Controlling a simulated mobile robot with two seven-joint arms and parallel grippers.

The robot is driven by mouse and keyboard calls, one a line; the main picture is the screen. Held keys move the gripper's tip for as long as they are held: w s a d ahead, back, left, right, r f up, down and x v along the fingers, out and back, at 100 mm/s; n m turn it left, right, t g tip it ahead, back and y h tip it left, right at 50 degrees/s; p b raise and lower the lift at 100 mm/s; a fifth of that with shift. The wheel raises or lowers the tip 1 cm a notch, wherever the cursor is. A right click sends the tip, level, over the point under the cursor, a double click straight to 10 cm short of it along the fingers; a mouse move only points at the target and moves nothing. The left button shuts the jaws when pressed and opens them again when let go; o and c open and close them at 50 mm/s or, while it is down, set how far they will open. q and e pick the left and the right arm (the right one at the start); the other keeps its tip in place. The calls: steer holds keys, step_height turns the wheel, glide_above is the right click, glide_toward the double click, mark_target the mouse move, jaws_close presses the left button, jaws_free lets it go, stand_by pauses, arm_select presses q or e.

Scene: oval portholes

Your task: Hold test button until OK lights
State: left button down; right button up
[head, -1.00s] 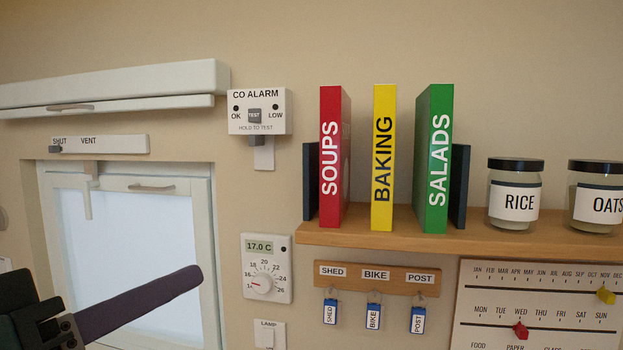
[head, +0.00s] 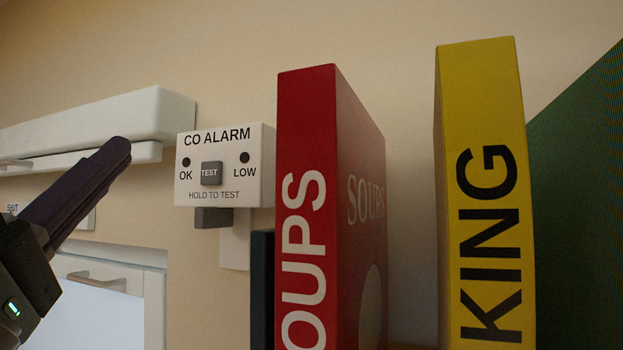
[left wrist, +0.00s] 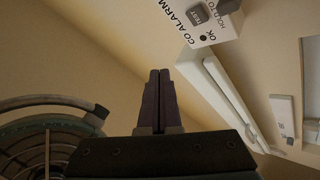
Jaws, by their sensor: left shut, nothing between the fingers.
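The white CO alarm (head: 225,181) is on the wall in the head view, left of the red book. Its grey TEST button (head: 211,173) sits between the dark OK light (head: 186,162) and the dark LOW light (head: 244,157). My left gripper (head: 120,150) is shut and empty, to the left of the alarm and apart from it. In the left wrist view the shut fingers (left wrist: 159,78) point up the picture, and the alarm (left wrist: 212,38) with its TEST button (left wrist: 198,14) is at the top right. My right gripper is not in view.
The red SOUPS book (head: 305,200), a yellow book (head: 480,200) and a green book (head: 580,200) stand close on the right. A dark bookend (head: 262,290) is just below the alarm's right side. A white window housing (head: 150,112) lies behind my left gripper.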

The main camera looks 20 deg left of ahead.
arm_select(q)
steer(key=shift+s, duration=0.1)
steer(key=b, duration=0.2)
glide_toward(210, 161)
steer(key=shift+w+a+r, duration=0.1)
steer(key=shift+w+r, duration=0.35)
steer(key=shift+r, duration=0.3)
steer(key=shift+w+a+r, duration=0.15)
steer(key=shift+w+r, duration=0.3)
steer(key=shift+r, duration=0.3)
steer(key=shift+w+a+r, duration=0.1)
steer(key=shift+w+r, duration=0.35)
steer(key=shift+r, duration=0.35)
steer(key=shift+w, duration=0.1)
steer(key=shift+w, duration=0.35)
steer(key=shift+w+d, duration=0.1)
steer(key=shift+w, duration=0.3)
stand_by(2.0)
stand_by(0.9)
steer(key=shift+s, duration=0.85)
